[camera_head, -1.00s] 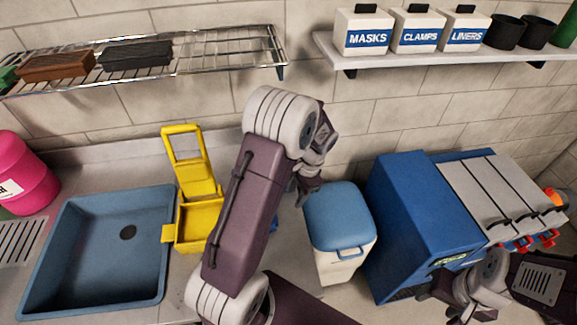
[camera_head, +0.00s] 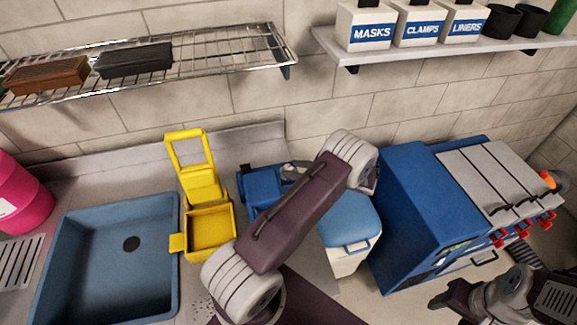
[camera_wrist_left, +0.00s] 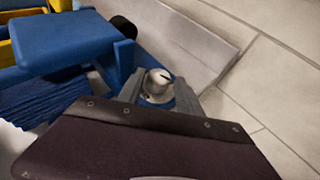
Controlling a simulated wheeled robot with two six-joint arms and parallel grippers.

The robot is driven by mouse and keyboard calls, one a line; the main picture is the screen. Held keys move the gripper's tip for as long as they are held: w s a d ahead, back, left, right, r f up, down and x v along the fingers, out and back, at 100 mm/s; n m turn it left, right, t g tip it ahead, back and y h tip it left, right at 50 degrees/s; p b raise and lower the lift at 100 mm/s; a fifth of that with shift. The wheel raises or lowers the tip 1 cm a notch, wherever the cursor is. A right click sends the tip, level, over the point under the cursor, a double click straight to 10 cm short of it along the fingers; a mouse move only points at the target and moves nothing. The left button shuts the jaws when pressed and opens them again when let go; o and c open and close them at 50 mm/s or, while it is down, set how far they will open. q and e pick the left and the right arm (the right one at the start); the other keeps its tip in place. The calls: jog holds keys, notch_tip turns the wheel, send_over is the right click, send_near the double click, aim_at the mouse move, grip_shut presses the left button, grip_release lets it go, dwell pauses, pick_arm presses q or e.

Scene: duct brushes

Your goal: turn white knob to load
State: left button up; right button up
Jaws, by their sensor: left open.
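In the left wrist view, a pale round knob (camera_wrist_left: 157,80) with a dark mark on it shows between the fingers of my left gripper (camera_wrist_left: 160,92). The gripper is open, with one finger on either side of the knob; I cannot tell whether they touch it. The knob is beside a blue machine (camera_wrist_left: 75,40). In the head view the blue machine (camera_head: 262,184) stands right of the yellow wringer, and my left arm hides much of it and most of the gripper. My right gripper (camera_head: 440,299) is at the lower right; its jaw state is unclear.
A yellow wringer (camera_head: 208,230) and a blue sink (camera_head: 60,255) are to the left. A blue-lidded bin (camera_head: 350,225) and a large blue cabinet (camera_head: 420,215) stand to the right. A wire rack (camera_head: 225,50) and a shelf (camera_head: 400,55) hang above.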

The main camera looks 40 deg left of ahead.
aim_at(289, 167)
pick_arm(q)
jog(key=x, duration=0.3)
jog(key=shift+s, duration=0.1)
jog(key=shift+a+f, duration=0.15)
jog(key=shift+a, duration=0.1)
grip_shut()
jog(key=n+g+b, duration=0.1)
jog(key=b, duration=0.1)
jog(key=n+g+b, duration=0.1)
jog(key=g+b, duration=0.1)
jog(key=b, duration=0.1)
jog(key=n+g+h+b, duration=0.1)
jog(key=n+b, duration=0.1)
jog(key=shift+f+g, duration=0.3)
jog(key=shift+r+b, duration=0.1)
jog(key=shift+b, duration=0.35)
jog(key=shift+r+n+g+h, duration=0.25)
jog(key=shift+n+g+h, duration=0.05)
jog(key=shift+n+h, duration=0.1)
